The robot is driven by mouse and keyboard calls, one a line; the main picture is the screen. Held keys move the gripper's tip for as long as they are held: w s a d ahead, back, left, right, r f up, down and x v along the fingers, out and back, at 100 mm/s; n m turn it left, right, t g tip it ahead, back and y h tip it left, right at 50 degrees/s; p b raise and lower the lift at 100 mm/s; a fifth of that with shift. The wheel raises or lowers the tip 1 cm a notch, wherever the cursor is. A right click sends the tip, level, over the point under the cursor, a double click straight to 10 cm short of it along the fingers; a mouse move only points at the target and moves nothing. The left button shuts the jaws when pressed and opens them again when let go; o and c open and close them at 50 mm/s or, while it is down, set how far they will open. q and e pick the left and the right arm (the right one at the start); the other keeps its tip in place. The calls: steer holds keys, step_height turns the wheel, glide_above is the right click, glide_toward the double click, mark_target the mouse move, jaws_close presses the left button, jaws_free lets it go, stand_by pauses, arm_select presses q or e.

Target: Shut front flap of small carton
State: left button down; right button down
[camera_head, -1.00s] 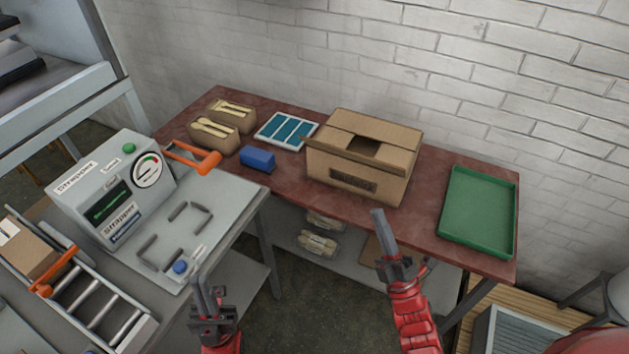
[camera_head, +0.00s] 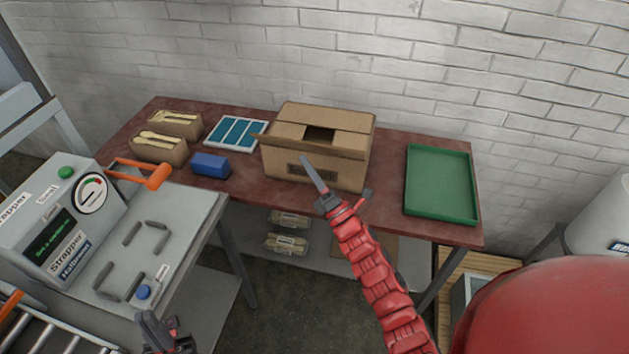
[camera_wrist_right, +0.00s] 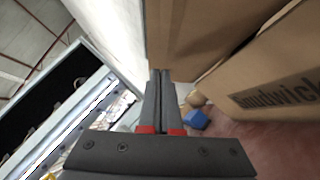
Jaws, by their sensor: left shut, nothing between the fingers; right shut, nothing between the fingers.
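The small brown carton (camera_head: 345,165) stands on the red-brown table, with a dark gap in its top. Its printed front wall (camera_wrist_right: 285,92) shows at the right of the right wrist view. A brown cardboard panel (camera_wrist_right: 190,35) fills the top middle of that view; I cannot tell whether it is the front flap. My right gripper (camera_head: 306,160) is shut and empty, its fingertips overlapping the carton's front in the head view. In the wrist view its fingers (camera_wrist_right: 160,75) reach the panel's lower edge; contact is unclear. My left gripper (camera_head: 150,320) is shut and empty, low at left.
A green tray (camera_head: 411,190) lies right of the carton. A blue block (camera_head: 210,165), a blue-panelled white tray (camera_head: 212,145) and two holders of wooden cutlery (camera_head: 160,150) lie left. A strapper machine (camera_head: 60,220) stands at front left. The table's front edge is below the carton.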

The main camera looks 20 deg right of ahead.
steer(key=shift+w+d+r, duration=0.45)
steer(key=shift+w+r, duration=0.2)
steer(key=shift+r+p, duration=0.1)
steer(key=shift+p, duration=0.25)
steer(key=shift+r+m, duration=0.15)
steer(key=shift+m, duration=0.15)
steer(key=shift+w+d+h, duration=0.1)
steer(key=shift+w+h, duration=0.05)
steer(key=shift+h, duration=0.35)
